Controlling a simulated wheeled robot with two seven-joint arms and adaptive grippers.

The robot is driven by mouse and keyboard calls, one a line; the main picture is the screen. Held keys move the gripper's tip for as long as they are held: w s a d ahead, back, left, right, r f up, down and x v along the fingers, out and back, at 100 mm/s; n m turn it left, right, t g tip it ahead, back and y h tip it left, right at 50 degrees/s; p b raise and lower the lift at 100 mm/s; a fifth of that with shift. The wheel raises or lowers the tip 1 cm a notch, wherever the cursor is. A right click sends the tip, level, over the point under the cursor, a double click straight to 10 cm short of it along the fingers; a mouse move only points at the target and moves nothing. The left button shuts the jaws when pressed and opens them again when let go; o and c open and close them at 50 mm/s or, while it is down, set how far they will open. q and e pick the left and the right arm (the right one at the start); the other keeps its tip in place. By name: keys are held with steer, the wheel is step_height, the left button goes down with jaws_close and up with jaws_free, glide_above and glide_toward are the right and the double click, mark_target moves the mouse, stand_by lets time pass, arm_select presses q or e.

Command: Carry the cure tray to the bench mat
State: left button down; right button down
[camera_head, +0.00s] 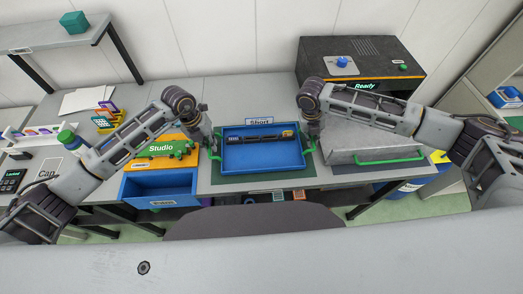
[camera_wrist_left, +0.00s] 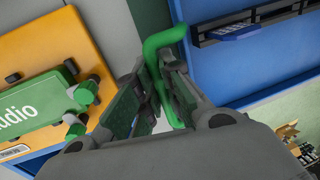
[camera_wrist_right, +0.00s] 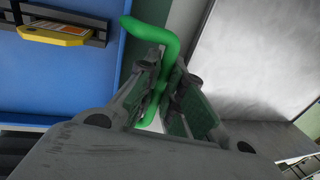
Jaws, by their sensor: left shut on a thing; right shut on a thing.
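The blue cure tray (camera_head: 235,164) is in the middle of the head view, with a green handle at each side. My left gripper (camera_head: 214,150) is shut on the left green handle (camera_wrist_left: 163,42). My right gripper (camera_head: 311,148) is shut on the right green handle (camera_wrist_right: 150,32). The dark green bench mat (camera_head: 285,184) shows under and in front of the tray. I cannot tell whether the tray touches the mat. The tray looks about level.
A sign reading "Short" (camera_head: 260,121) stands behind the tray. A green "Studio" item (camera_head: 167,149) sits on an orange surface at left, above a blue drawer (camera_head: 148,188). A black box marked "Ready" (camera_head: 365,62) stands back right. A grey panel with a green handle (camera_head: 362,158) is right.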

arm_select(q)
steer(key=shift+f+b, duration=0.4)
steer(key=shift+f, duration=0.05)
arm_select(e)
steer(key=shift+f, duration=0.45)
arm_select(q)
steer(key=c, duration=1.5)
jaws_free()
steer(key=shift+c, duration=0.2)
arm_select(e)
steer(key=c, duration=1.5)
jaws_free()
steer(key=shift+c, duration=0.2)
arm_select(q)
steer(key=shift+r, duration=0.2)
step_height(320, 180, up, 11)
steer(key=a, duration=0.2)
steer(key=shift+a+r, duration=0.2)
arm_select(e)
steer(key=shift+r, duration=0.15)
step_height(320, 180, up, 12)
steer(key=a, duration=0.2)
steer(key=shift+a+f, duration=0.15)
steer(key=shift+f, duration=0.1)
